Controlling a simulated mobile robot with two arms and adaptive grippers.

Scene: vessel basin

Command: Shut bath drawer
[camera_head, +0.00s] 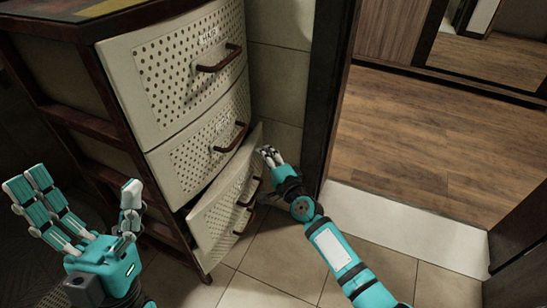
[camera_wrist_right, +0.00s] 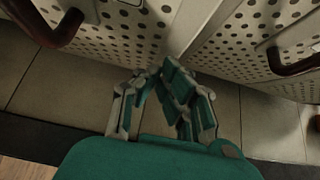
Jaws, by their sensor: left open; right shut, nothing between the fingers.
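The bath drawer is the lowest drawer (camera_head: 218,211) of a cream perforated cabinet in the head view. It stands partly pulled out, with a dark gap above its front. Its brown handle (camera_head: 251,194) is on the front. My right gripper (camera_head: 268,156) is shut and empty at the upper right edge of this drawer front; I cannot tell whether it touches. In the right wrist view its closed fingers (camera_wrist_right: 165,88) point at perforated drawer fronts. My left gripper (camera_head: 82,200) is open and empty, left of the drawer, in front of the cabinet's side.
The two upper drawers (camera_head: 170,70) (camera_head: 200,145) look shut, each with a protruding brown handle. A dark door frame (camera_head: 330,80) stands close to the right of the cabinet. Tiled floor (camera_head: 270,260) in front of the drawer is clear apart from my right arm.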

